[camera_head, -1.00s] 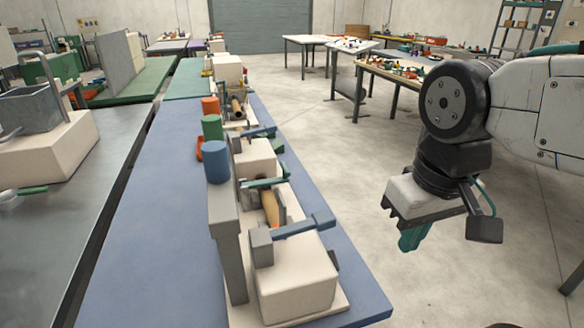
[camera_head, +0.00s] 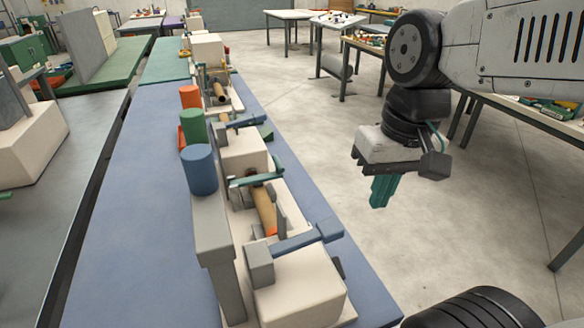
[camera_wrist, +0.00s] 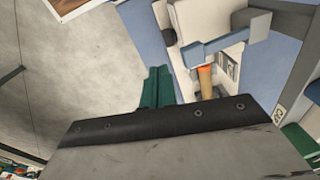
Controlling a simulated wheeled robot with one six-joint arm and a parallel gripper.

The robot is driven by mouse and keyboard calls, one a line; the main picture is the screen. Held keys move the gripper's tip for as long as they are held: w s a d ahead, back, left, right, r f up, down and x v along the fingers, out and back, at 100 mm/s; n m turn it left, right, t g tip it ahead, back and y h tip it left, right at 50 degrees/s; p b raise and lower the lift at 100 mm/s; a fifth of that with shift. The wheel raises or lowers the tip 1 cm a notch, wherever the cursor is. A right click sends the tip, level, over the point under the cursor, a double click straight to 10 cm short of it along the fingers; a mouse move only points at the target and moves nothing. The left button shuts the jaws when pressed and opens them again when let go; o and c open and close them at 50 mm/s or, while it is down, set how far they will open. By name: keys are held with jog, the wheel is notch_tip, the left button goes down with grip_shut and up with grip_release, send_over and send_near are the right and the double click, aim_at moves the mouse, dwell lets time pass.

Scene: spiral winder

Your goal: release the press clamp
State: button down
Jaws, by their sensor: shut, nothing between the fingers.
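The winder on the blue bench has cream blocks with levers. A blue-grey lever (camera_head: 302,239) with a block at its right end lies across the nearest cream block (camera_head: 300,285); it also shows in the wrist view (camera_wrist: 212,45). A green bar (camera_head: 256,180) crosses farther back, above a tan tube (camera_head: 264,210) with an orange end. Another blue-grey lever (camera_head: 246,123) lies on the block behind. Which of these is the press clamp I cannot tell. My gripper (camera_head: 379,206) points down, shut and empty, right of the winder and apart from it. Its teal fingers show in the wrist view (camera_wrist: 158,72).
Blue, green and orange cylinders, the nearest blue (camera_head: 199,168), stand along the winder's left side on a grey post structure (camera_head: 212,225). The blue bench top (camera_head: 120,235) is clear to the left. Open floor (camera_head: 470,220) lies right of the bench, with tables beyond.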

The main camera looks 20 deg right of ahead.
jog(key=w+m+g+y, duration=0.2)
jog(key=w+m+y, duration=0.15)
jog(key=w, duration=0.65)
jog(key=w+d+f+m+y, duration=0.2)
jog(key=w+f+m, duration=0.4)
jog(key=w, duration=0.5)
jog(key=w+d+f+m+t+y, duration=0.1)
jog(key=w+d+f+m+y, duration=0.2)
jog(key=w+f+m, duration=0.4)
jog(key=w+d+f, duration=0.1)
jog(key=w, duration=0.3)
jog(key=shift+w+d, duration=0.25)
jog(key=shift+d, duration=0.05)
jog(key=shift+f, duration=0.1)
jog(key=a+f, duration=0.3)
jog(key=a, duration=0.6)
jog(key=shift+r, duration=0.2)
